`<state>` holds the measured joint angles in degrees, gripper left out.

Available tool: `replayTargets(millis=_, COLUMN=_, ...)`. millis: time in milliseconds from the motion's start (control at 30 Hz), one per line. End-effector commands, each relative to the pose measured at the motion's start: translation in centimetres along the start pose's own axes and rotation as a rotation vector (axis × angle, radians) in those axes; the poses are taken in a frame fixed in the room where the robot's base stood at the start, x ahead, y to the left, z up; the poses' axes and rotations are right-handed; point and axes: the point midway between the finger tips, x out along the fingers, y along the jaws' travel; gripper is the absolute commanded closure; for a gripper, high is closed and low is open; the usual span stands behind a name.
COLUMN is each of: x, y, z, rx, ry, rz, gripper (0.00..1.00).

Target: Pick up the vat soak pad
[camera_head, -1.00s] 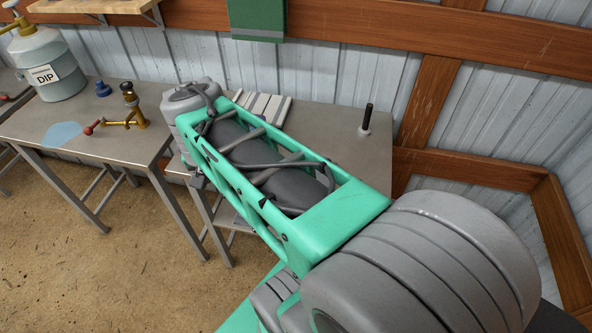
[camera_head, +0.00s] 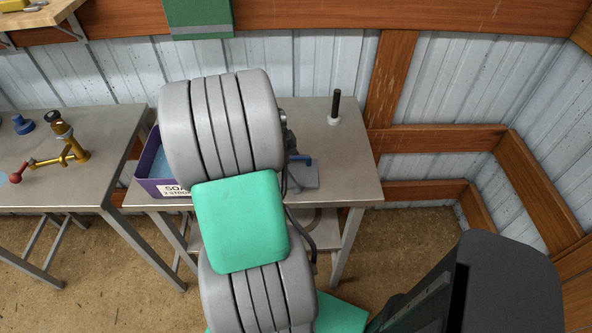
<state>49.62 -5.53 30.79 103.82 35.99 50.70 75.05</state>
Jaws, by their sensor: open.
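A purple vat (camera_head: 150,187) with a white label reading "SOA…" and "2 STRO…" stands at the left end of the middle metal table, partly behind my arm. Light blue (camera_head: 158,163) shows inside it; I cannot tell whether this is liquid or a pad. My grey and green arm stands across the middle of the view.
The metal table (camera_head: 345,180) is bare at its right, except for a black upright rod (camera_head: 336,105) on a white base. The left table (camera_head: 85,135) bears a brass fitting with a red knob (camera_head: 15,178) and a blue piece (camera_head: 22,124). A corrugated wall with wooden beams stands behind.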

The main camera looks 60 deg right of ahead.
Motion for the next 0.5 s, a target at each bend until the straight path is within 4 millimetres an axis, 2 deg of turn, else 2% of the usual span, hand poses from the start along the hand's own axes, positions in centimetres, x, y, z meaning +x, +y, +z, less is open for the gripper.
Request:
replayTargets(millis=167, x=0.04, y=-0.05, z=-0.04, rx=0.001, ry=0.000, rz=-0.001, gripper=0.00)
replayTargets(millis=500, x=0.02, y=-0.04, z=-0.10, rx=0.002, ry=0.000, rz=-0.001, gripper=0.27)
